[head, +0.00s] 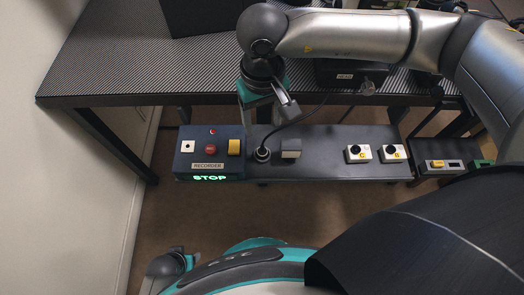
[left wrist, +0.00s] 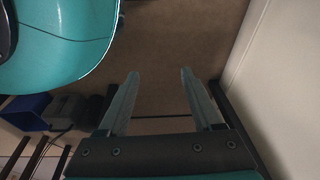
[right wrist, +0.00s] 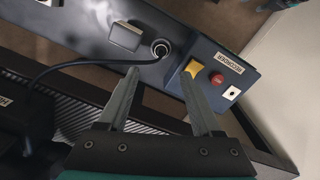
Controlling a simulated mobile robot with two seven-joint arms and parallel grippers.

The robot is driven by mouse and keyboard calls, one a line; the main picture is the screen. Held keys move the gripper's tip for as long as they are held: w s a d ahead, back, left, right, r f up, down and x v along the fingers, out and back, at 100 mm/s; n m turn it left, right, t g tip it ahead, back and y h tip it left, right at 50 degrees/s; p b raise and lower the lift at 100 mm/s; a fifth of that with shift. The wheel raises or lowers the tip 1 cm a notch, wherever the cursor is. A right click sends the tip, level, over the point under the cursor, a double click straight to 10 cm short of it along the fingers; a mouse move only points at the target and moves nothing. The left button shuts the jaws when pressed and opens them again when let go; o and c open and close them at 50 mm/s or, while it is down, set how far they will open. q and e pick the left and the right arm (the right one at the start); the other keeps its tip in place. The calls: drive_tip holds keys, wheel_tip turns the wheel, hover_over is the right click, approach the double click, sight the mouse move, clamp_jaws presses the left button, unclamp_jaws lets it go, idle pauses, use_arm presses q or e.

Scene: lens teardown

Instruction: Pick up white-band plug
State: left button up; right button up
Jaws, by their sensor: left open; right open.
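A dark round plug (head: 262,154) with a pale ring and black cable sits in the grey panel beside the recorder box. It also shows in the right wrist view (right wrist: 160,48); I take it as the white-band plug, though the band is too small to be sure of. My right gripper (head: 266,112) is open and empty above the panel's back edge. In the right wrist view its fingertips (right wrist: 160,73) stand apart, just short of the plug, with the cable crossing near them. My left gripper (left wrist: 159,73) is open and empty over the brown floor.
The blue recorder box (head: 210,165) has a red button, a yellow switch and a lit STOP sign. A small grey block (head: 291,149) stands right of the plug. White modules C (head: 358,154) and B (head: 394,153) stand farther right. The dark table (head: 110,75) lies behind.

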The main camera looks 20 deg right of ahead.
drive_tip(key=b, duration=0.2)
hover_over(263, 150)
wheel_tip(263, 150, down, 6)
drive_tip(key=shift+a+r, duration=0.1)
drive_tip(key=shift+f+b, duration=0.55)
drive_tip(key=shift+f, duration=1.85)
use_arm(q)
drive_tip(key=w+d+r, duration=0.2)
drive_tip(key=w+r, duration=0.1)
drive_tip(key=r, duration=0.3)
drive_tip(key=shift+w+d+r, duration=0.3)
drive_tip(key=shift+w+d, duration=0.05)
drive_tip(key=shift+w, duration=0.05)
use_arm(e)
drive_tip(key=shift+f, duration=0.6)
clamp_jaws()
